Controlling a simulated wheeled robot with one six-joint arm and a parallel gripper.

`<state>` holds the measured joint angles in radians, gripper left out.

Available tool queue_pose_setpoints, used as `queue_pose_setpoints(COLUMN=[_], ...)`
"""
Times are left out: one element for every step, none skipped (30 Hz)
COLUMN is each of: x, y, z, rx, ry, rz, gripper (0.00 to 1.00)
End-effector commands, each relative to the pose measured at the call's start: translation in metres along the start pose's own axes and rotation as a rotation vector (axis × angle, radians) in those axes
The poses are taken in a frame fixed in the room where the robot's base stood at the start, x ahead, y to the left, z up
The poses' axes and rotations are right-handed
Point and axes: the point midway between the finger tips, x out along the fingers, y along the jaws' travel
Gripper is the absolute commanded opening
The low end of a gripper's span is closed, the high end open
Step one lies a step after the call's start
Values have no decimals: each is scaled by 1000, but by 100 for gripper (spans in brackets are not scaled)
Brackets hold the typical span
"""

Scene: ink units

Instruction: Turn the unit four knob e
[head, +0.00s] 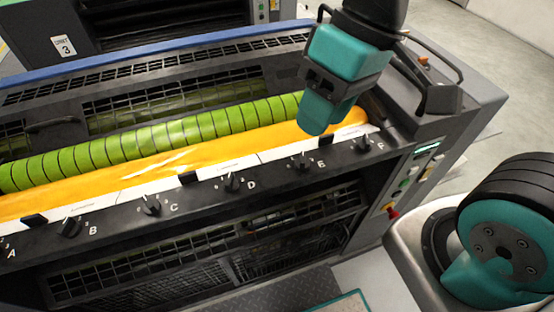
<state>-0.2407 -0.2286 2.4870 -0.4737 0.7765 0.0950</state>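Knob E (302,163) is a small dark knob with a pale pointer on the black front rail, just left of its white letter E. It stands between knob D (232,182) and knob F (363,144). My gripper (325,122) points downward over the yellow ink roller, above and slightly right of knob E in the picture, and seems apart from it. Its teal fingers look close together, and the gap between them cannot be made out. No number for this front unit shows.
Knobs C (151,204) and B (69,227) sit farther left on the rail. Behind it lie the yellow roller (150,170) and a green segmented roller (180,132). A side panel with buttons (405,183) is at right. A sign reading 3 (63,46) marks the unit behind.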

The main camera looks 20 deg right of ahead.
Motion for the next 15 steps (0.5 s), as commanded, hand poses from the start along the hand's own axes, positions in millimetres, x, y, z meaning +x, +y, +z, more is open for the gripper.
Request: queue_pose_setpoints(x=[-2, -2, -2, -2, -2, 0, 1, 3, 6, 8, 10, 12, 14, 16, 17], y=[12, 20, 33, 43, 53, 67, 78, 88, 100, 110, 118, 127, 133, 138, 143], z=[-15, -24, -35, -44, -53, -63, -70, -77, -84, -89, -93, -97, -99, -101, -103], rx=[89, 152, 243, 316, 385, 477, 543, 607, 685, 739, 787, 845, 880, 910, 940], ry=[-34, -56, -88, -112, -137, -168, -192, -213, -240, -257, -274, -292, -304, -313, -324], rz=[7, 13, 23, 32, 42, 56, 66, 77, 92, 103, 113, 126, 134, 141, 149], gripper=[37, 37, 37, 37, 37, 37, 37, 37, 37, 37, 37, 37, 37, 37, 37])
